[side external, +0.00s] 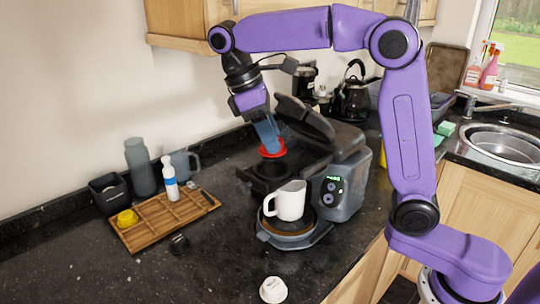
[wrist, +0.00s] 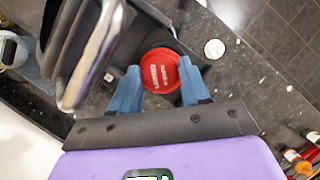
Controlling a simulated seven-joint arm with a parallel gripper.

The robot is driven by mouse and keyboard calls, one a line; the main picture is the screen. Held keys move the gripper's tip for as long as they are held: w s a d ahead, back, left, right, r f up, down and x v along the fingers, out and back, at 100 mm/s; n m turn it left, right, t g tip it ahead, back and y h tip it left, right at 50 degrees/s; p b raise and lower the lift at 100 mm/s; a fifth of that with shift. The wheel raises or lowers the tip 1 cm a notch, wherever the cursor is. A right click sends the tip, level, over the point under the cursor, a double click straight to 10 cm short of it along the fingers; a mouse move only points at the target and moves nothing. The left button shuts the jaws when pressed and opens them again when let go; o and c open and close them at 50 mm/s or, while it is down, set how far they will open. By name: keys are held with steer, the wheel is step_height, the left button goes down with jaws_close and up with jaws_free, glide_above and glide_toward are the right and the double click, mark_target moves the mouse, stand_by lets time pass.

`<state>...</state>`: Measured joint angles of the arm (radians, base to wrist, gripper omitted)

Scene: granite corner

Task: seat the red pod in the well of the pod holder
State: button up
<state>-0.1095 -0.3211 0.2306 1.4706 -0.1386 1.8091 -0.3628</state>
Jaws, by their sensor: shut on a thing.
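The red pod (side external: 272,149) is held between the blue fingertips of my gripper (side external: 268,138), which points down over the coffee machine. In the wrist view the pod (wrist: 160,70) shows its round red lid with white lettering, between the two fingers (wrist: 160,82). The pod holder (side external: 262,184) is the dark part jutting from the front of the machine, below the pod. The pod appears above its well; the side view does not show the exact gap or alignment. In the wrist view the pod and fingers hide the well.
The machine's lid (side external: 305,119) is raised close beside my gripper. A white mug (side external: 290,201) stands on the drip plate below. A wooden tray (side external: 165,219) with a yellow pod (side external: 127,218) lies left. A white pod (side external: 273,290) sits on the front counter.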

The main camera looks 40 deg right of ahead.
mark_target(270, 171)
steer(key=shift+f, duration=2.4)
steer(key=shift+f, duration=0.25)
steer(key=shift+f, duration=0.15)
steer(key=o, duration=1)
steer(key=shift+f, duration=0.1)
steer(key=shift+v, duration=4.25)
steer(key=shift+s+d, duration=0.1)
steer(key=shift+s, duration=0.1)
steer(key=s+d+f+n+t+y, duration=0.1)
steer(key=s+d+f, duration=0.1)
steer(key=s+f, duration=0.3)
steer(key=s+d+f+n+t+y, duration=0.1)
steer(key=s+d+f, duration=0.2)
steer(key=s, duration=0.9)
steer(key=s+d+f+n+t+y, duration=0.1)
steer(key=s+d+f, duration=0.2)
steer(key=s+f, duration=0.4)
steer(key=shift+s+f+n+y, duration=0.15)
steer(key=shift+s, duration=0.5)
steer(key=shift+s+f+n+y, duration=0.1)
steer(key=shift+s+n+y, duration=0.05)
steer(key=shift+s, duration=0.45)
